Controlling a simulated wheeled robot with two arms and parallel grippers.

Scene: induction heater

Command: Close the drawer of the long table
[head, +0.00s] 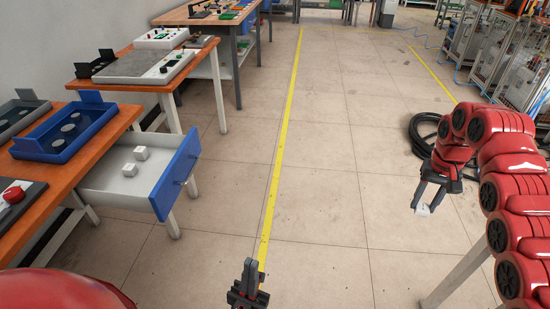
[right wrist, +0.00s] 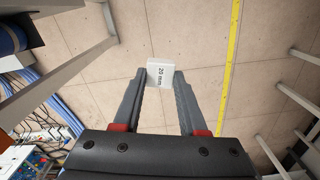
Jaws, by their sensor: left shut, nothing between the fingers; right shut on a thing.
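The drawer (head: 105,186) of the orange-topped long table (head: 117,125) stands pulled out, its blue front (head: 178,172) facing right into the aisle. Two small white cubes (head: 142,153) (head: 129,170) lie inside it. My left gripper (head: 249,268) is at the bottom middle of the head view, shut and empty, to the right of and apart from the drawer front. My right gripper (head: 422,203) is far to the right, shut on a white block (head: 423,211). The right wrist view shows this block (right wrist: 160,72), marked "20 mm", between the fingertips.
Blue and grey trays (head: 68,131) sit on the table above the drawer. More workbenches (head: 140,72) line the left wall. The floor beside the yellow line (head: 283,137) is clear. A black hose coil (head: 425,130) lies behind my right arm, with metal racks (head: 490,55) beyond.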

